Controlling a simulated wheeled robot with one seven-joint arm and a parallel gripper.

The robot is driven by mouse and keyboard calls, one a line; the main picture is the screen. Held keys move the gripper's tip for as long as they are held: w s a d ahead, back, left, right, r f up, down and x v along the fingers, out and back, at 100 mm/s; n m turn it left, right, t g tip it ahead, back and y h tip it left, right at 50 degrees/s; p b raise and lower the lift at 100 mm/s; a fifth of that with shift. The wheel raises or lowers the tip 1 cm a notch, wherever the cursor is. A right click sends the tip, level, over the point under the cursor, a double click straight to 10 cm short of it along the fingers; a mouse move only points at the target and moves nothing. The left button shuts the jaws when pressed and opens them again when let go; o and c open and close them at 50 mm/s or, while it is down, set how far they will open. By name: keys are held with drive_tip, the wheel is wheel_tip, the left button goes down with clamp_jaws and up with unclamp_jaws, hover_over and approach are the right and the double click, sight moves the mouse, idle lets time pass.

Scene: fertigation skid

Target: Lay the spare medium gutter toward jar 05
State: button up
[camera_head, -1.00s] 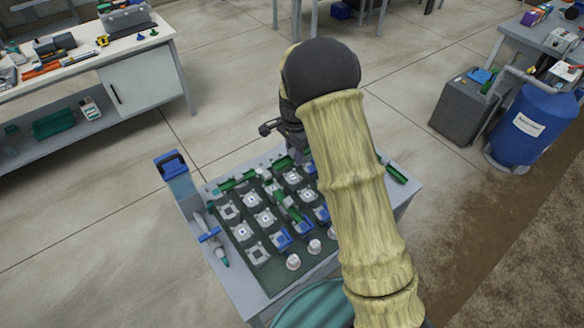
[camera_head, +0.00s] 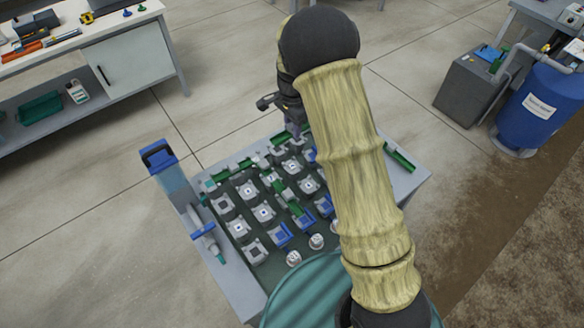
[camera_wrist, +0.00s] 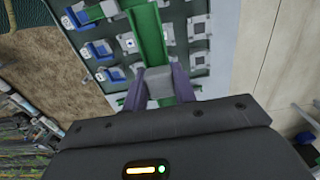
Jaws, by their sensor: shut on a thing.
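My gripper (camera_wrist: 159,90) is shut on a grey block (camera_wrist: 159,82) that carries a long green gutter (camera_wrist: 150,35). The gutter runs from between the fingers up over the board in the wrist view. In the head view my gripper (camera_head: 294,128) is at the board's far edge, largely hidden by my arm. The dark green board (camera_head: 270,272) bears rows of grey and blue square holders (camera_head: 263,212) and other green gutter pieces (camera_head: 278,187). Small round white-topped pieces (camera_head: 293,258) stand along its near edge. I cannot read any jar number.
Another green gutter (camera_head: 400,160) lies on the table's right side. A blue-topped container (camera_head: 168,168) and a blue-and-grey tool (camera_head: 205,235) are at the left edge. A teal round surface (camera_head: 300,300) is in front. A workbench (camera_head: 110,45) and a blue tank (camera_head: 535,110) stand farther off.

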drive_tip(key=shift+w+f+b, duration=0.15)
drive_tip(key=shift+f+b, duration=0.4)
drive_tip(key=shift+f, duration=0.1)
drive_tip(key=shift+w+f+b, duration=0.15)
drive_tip(key=shift+f+b, duration=0.4)
drive_tip(key=shift+f, duration=0.1)
wheel_tip(320, 180, down, 4)
drive_tip(key=b, duration=0.3)
drive_tip(key=shift+w+r+b, duration=0.1)
drive_tip(key=shift+r+b, duration=0.1)
drive_tip(key=shift+b, duration=0.1)
drive_tip(key=shift+f+p, duration=0.55)
drive_tip(key=shift+f, duration=2.5)
drive_tip(key=shift+f, duration=0.15)
wheel_tip(320, 180, down, 3)
drive_tip(key=shift+p, duration=0.4)
drive_tip(key=shift+f, duration=0.25)
